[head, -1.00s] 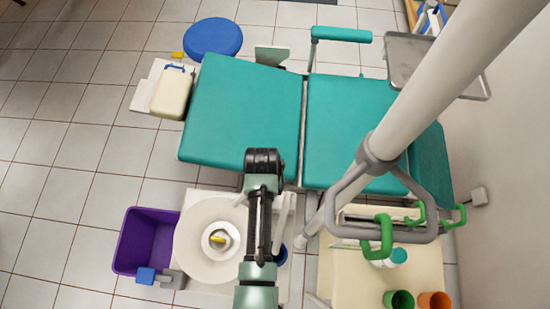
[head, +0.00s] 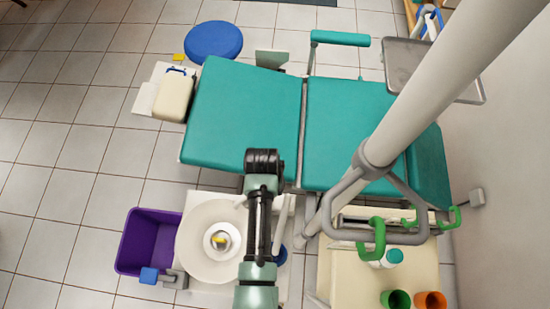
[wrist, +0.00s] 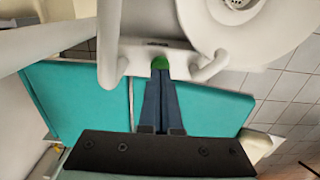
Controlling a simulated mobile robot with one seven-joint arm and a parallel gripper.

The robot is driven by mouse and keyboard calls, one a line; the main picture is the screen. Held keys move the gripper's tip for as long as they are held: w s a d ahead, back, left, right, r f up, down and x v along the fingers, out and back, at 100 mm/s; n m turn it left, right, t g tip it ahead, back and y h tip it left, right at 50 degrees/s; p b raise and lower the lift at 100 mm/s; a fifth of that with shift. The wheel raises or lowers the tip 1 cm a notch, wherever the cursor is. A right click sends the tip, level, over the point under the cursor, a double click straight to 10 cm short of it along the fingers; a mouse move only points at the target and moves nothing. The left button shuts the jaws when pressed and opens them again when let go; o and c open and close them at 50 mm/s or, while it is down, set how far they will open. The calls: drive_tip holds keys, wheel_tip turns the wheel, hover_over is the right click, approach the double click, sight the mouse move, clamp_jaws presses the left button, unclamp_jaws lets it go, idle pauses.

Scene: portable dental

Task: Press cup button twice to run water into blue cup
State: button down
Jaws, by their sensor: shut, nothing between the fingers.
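The green button (wrist: 160,62) shows in the wrist view on the white spittoon unit (wrist: 128,52), between two curved white tubes. My gripper (wrist: 160,75) is shut and empty, its dark fingers pointing at the button. The fingertips overlap the button's lower edge in the picture; I cannot tell whether they touch it. In the head view a blue round thing, probably the blue cup (head: 281,255), is half hidden behind my arm, beside the white bowl (head: 196,263). The gripper itself is hidden there. I cannot see any water or into the cup.
A teal dental chair (head: 245,120) lies beyond the unit. A purple bin (head: 133,247) stands left of the bowl. A cream cabinet top (head: 345,280) on the right bears green and orange cups (head: 431,301). A slanted white pole (head: 440,85) with a grey handle ring rises nearby.

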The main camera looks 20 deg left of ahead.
drive_tip(key=shift+f, duration=0.1)
drive_tip(key=shift+f+b, duration=0.9)
drive_tip(key=shift+f, duration=0.3)
drive_tip(key=shift+r, duration=0.25)
drive_tip(key=shift+r+p, duration=1.05)
drive_tip(key=shift+p, duration=0.3)
drive_tip(key=shift+r, duration=0.15)
wheel_tip(320, 180, up, 6)
drive_tip(key=p, duration=0.6)
